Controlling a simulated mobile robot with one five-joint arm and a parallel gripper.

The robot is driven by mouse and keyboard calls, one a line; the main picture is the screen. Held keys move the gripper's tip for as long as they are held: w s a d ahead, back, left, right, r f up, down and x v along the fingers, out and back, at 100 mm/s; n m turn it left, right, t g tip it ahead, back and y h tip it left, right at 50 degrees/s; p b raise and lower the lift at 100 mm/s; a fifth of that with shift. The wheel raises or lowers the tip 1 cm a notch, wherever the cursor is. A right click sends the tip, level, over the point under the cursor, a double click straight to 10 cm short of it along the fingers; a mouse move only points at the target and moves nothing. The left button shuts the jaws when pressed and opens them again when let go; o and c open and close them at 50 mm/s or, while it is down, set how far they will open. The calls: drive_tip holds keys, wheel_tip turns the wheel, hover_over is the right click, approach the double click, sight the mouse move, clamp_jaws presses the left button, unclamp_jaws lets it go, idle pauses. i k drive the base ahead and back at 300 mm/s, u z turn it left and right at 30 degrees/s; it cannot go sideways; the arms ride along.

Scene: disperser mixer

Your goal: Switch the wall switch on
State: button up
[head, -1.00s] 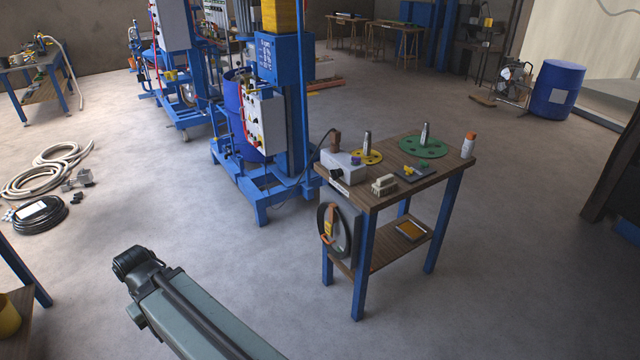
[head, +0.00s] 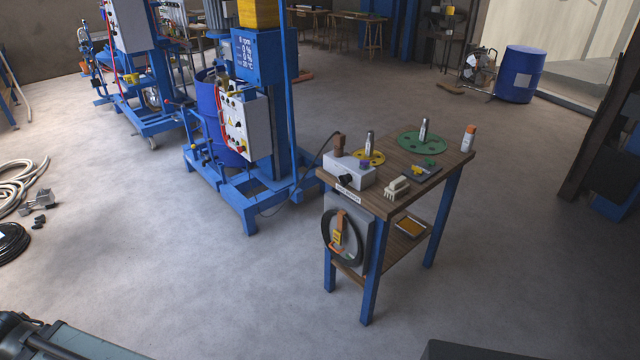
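I cannot make out a wall switch on any wall in view. A white control box (head: 349,173) with a black knob stands on the near left corner of the wooden table. A grey panel (head: 363,231) hangs on the table's side below it, with a black loop (head: 326,238) and an orange piece (head: 338,232) on it; I cannot tell what the orange piece is. A part of my arm shows at the bottom left edge. My gripper is out of view.
The wooden table (head: 423,197) with blue legs stands right of centre. A blue mixer machine (head: 277,127) stands behind it to the left, a cable between them. Coiled hoses lie at the left. A blue drum (head: 520,75) stands far right. The floor (head: 190,265) in front is clear.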

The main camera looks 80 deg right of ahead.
sight(343, 179)
drive_tip(key=z, duration=0.1)
drive_tip(key=i, duration=0.85)
drive_tip(key=z, duration=0.5)
drive_tip(key=i, duration=0.5)
drive_tip(key=z, duration=0.45)
drive_tip(key=k, duration=0.85)
drive_tip(key=z, duration=0.2)
drive_tip(key=i, duration=0.85)
drive_tip(key=u, duration=0.1)
